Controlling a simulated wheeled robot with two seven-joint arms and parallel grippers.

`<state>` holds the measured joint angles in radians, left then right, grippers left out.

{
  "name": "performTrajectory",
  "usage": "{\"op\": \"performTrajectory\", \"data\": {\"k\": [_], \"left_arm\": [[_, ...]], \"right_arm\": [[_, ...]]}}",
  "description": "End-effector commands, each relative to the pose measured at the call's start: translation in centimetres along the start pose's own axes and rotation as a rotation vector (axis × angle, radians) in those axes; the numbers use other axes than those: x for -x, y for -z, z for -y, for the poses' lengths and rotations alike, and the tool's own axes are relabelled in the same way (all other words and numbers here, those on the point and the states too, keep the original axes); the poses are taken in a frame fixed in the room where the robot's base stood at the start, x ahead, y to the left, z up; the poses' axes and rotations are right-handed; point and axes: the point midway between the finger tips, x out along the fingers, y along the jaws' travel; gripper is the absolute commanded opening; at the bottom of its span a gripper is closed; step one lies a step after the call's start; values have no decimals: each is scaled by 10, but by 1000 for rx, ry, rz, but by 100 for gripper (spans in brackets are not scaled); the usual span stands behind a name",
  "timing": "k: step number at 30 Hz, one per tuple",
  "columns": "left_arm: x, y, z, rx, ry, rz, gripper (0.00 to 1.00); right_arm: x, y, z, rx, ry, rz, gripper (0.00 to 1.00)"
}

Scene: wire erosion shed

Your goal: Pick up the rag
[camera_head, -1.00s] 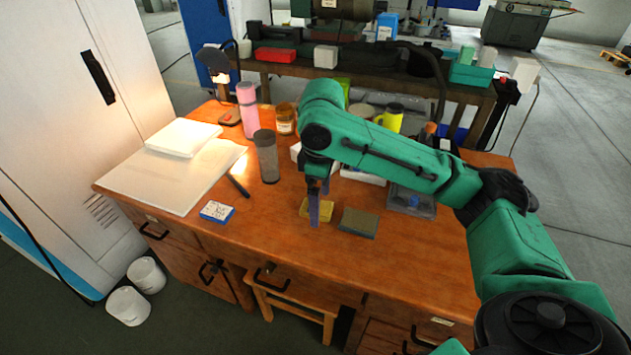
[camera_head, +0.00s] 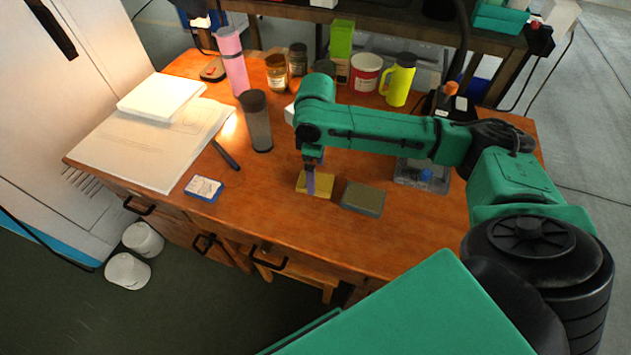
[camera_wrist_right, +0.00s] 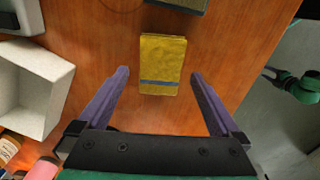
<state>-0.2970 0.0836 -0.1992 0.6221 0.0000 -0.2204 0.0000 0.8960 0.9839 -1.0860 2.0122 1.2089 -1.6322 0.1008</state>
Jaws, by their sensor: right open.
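The rag, a folded yellow cloth, lies flat on the wooden desk (camera_head: 270,222) in the head view (camera_head: 322,188). In the right wrist view the rag (camera_wrist_right: 162,60) shows a dark blue stripe across its lower end. My right gripper (camera_head: 311,188) points down at the rag; in the right wrist view its two purple fingers (camera_wrist_right: 160,76) are spread apart and empty. The rag lies between and beyond the fingertips, apart from both. I cannot tell the exact height.
A grey-green sponge-like block (camera_head: 363,198) lies right of the rag. A blue-and-white box (camera_head: 204,188), a pen (camera_head: 224,154) and a dark tumbler (camera_head: 257,120) stand or lie to the left. A white open box (camera_wrist_right: 45,88) is beside the gripper in the wrist view.

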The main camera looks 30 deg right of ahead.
Motion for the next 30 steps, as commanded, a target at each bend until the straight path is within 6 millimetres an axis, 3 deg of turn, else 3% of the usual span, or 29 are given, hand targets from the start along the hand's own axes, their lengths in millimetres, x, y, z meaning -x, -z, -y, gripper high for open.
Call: {"op": "performTrajectory", "data": {"k": [4, 10, 11, 15, 17, 25, 30], "left_arm": [[0, 4, -2, 1, -2, -8, 61], [-1, 2, -3, 2, -5, -3, 61], [-1, 1, -4, 2, -5, -3, 61], [-1, -1, -4, 2, -5, 1, 61], [-1, -2, -4, 2, -6, 2, 61], [0, -3, -4, 1, -6, 5, 61], [1, -3, -4, 1, -6, 5, 61]], "right_arm": [[-24, 0, 0, 0, -1, 1, 100], [-26, 1, 0, 2, -2, -1, 100], [-26, 0, 0, 1, -2, -1, 96], [-26, 1, 0, 1, -1, -1, 43], [-26, 1, 0, 1, -1, -1, 20], [-24, 1, 0, 1, -2, -1, 20], [-8, 1, 0, 1, -2, -3, 20]]}}
